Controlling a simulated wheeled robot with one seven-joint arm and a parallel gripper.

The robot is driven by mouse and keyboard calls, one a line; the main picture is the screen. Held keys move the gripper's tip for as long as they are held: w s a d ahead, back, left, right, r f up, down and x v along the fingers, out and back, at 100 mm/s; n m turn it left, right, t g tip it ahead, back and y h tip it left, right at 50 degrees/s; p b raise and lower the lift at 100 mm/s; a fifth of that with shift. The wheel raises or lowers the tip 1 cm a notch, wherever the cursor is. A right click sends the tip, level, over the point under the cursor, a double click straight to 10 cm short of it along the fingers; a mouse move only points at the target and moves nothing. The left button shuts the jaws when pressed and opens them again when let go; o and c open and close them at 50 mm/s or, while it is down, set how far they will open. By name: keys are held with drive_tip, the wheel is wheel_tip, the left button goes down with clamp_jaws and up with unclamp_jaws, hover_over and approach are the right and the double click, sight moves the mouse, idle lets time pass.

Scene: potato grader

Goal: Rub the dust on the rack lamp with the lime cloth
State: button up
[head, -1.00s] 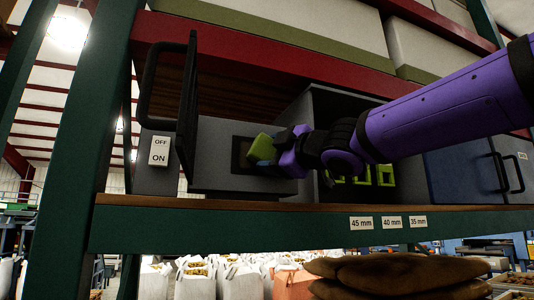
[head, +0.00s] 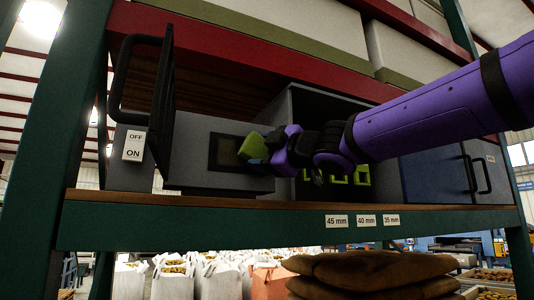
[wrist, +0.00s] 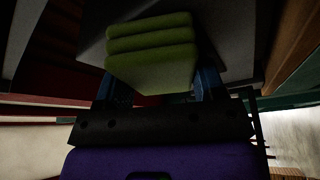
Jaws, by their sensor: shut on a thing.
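My gripper (head: 270,150) is shut on the lime cloth (head: 254,148), a folded green pad. In the wrist view the cloth (wrist: 152,55) sits between the blue fingers, its folds stacked at the far end. In the head view the cloth overlaps the right edge of a dark framed square (head: 224,154) on a grey housing (head: 190,150) on the rack shelf. This square may be the lamp face; I cannot make out dust on it. I cannot tell whether the cloth touches it.
A black handled panel (head: 163,105) stands upright left of the square, near an OFF/ON switch (head: 133,146). An open dark box (head: 290,110) holding lime items (head: 361,174) is behind my gripper. The shelf edge (head: 290,228) runs below.

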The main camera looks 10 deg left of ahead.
sight(209, 148)
drive_tip(key=shift+s+a+f, duration=0.1)
drive_tip(key=shift+s+a, duration=0.75)
drive_tip(key=shift+a, duration=0.6)
drive_tip(key=shift+s+a, duration=0.85)
drive_tip(key=shift+a, duration=0.55)
drive_tip(key=shift+s+a+f, duration=0.1)
drive_tip(key=shift+s+a, duration=0.75)
drive_tip(key=shift+a, duration=0.6)
drive_tip(key=shift+s, duration=0.15)
drive_tip(key=shift+s+d+r, duration=0.1)
drive_tip(key=shift+s+d, duration=0.45)
drive_tip(key=shift+s, duration=0.25)
drive_tip(key=shift+s+d+f, duration=0.1)
drive_tip(key=shift+s+d, duration=0.4)
drive_tip(key=shift+s, duration=0.35)
drive_tip(key=shift+s+d+r, duration=0.1)
drive_tip(key=shift+s+d, duration=0.45)
drive_tip(key=shift+s, duration=0.25)
drive_tip(key=shift+s+d, duration=0.4)
drive_tip(key=shift+s, duration=0.25)
drive_tip(key=shift+s+d, duration=0.35)
drive_tip(key=shift+s, duration=0.3)
